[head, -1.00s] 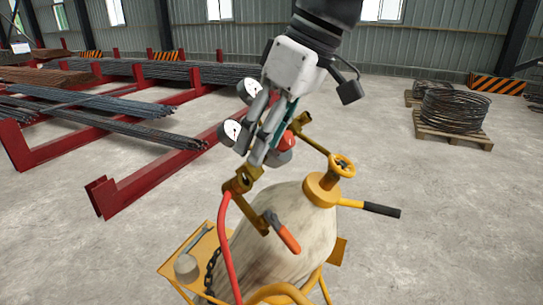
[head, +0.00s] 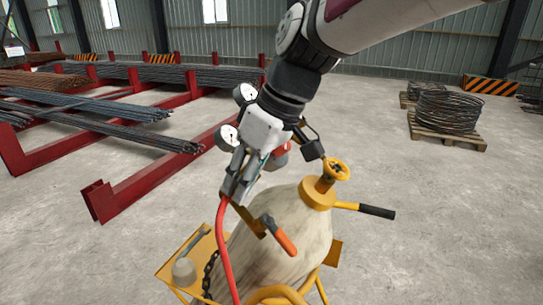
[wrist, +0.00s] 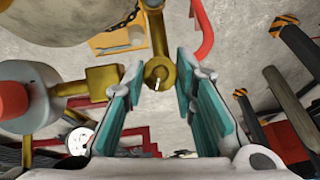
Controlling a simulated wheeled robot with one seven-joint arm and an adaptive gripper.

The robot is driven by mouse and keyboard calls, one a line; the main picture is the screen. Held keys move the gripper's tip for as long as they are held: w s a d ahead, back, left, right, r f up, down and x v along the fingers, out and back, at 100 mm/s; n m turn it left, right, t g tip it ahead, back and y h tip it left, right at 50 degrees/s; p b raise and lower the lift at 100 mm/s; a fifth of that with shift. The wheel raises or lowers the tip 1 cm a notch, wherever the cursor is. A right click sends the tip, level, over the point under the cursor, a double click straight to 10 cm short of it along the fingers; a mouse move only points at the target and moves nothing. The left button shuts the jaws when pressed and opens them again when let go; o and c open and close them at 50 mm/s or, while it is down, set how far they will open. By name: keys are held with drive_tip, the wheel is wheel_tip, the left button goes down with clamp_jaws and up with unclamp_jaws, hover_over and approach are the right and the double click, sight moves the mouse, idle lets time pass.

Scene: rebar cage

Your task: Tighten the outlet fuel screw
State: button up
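My gripper (head: 233,192) is open over the hose end of the brass regulator fittings; it also shows in the wrist view (wrist: 160,82), with teal pads. A round brass fitting (wrist: 158,72) with a pale pin at its centre lies between the fingertips, with a gap on each side. I take it as the outlet fuel screw, but cannot be sure. In the head view my fingers hide it. The red hose (head: 223,250) hangs just below the gripper. A brass block (wrist: 87,82) joins the fitting to the regulator body with its red knob (wrist: 14,100).
The pale cylinder (head: 275,250) stands in a yellow cart (head: 168,268) with a tray. Red rebar racks (head: 150,185) stand behind left.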

clamp_jaws()
drive_tip(key=m+g, duration=0.1)
drive_tip(key=m+y, duration=0.1)
drive_tip(key=m, duration=0.1)
drive_tip(key=shift+w+d+m+g+b, duration=0.2)
drive_tip(key=shift+m+g+b, duration=0.1)
drive_tip(key=shift+g+b, duration=0.1)
drive_tip(key=m+g+y, duration=0.1)
drive_tip(key=m+y, duration=0.1)
drive_tip(key=m, duration=0.2)
drive_tip(key=shift+f+m+p, duration=0.1)
drive_tip(key=shift+m+p, duration=0.2)
drive_tip(key=shift+d+f+m+y+p, duration=0.15)
drive_tip(key=shift+m+y+p, duration=0.85)
drive_tip(key=shift+m, duration=1.25)
drive_tip(key=shift+d+f+m+y+p, duration=0.1)
drive_tip(key=shift+m+y+p, duration=0.85)
drive_tip(key=shift+m, duration=1.3)
drive_tip(key=shift+y, duration=0.25)
drive_tip(key=o, duration=0.8)
unclamp_jaws()
